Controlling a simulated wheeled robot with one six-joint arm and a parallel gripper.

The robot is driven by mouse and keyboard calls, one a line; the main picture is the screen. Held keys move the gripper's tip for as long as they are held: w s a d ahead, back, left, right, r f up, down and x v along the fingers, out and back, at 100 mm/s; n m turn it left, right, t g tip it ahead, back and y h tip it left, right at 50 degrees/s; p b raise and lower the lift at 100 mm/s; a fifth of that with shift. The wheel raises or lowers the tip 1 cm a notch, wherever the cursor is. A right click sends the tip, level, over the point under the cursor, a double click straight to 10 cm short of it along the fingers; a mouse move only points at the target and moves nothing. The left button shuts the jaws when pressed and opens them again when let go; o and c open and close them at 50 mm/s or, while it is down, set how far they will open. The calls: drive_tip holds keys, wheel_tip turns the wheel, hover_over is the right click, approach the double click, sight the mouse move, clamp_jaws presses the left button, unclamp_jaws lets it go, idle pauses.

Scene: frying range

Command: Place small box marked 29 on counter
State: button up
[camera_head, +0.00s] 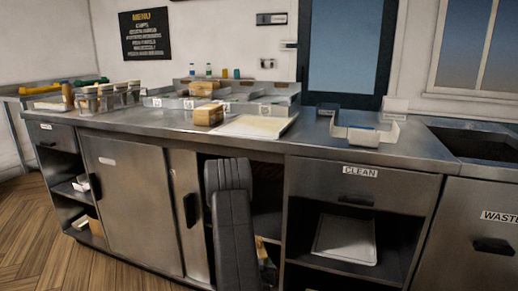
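The steel counter (320,140) runs across the room, with cupboards and drawers beneath it. No mark 29 can be read on any box. A small tan box (208,116) sits on the counter near its middle, and another tan box (204,88) is just behind it. My dark grey arm stands in front of an open cupboard bay under the counter. My gripper is not in view. Part of the open bay, with something tan low inside it, is hidden behind my arm.
A pale board (255,126) lies right of the tan box. Metal containers (105,97) stand at the left, and a low white tray (366,134) at the right. The drawer marked CLEAN (360,172) is shut. A sink (475,145) is at the far right.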

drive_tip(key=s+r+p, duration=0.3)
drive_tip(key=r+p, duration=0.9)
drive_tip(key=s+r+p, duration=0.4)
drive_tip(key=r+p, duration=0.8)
drive_tip(key=p, duration=0.1)
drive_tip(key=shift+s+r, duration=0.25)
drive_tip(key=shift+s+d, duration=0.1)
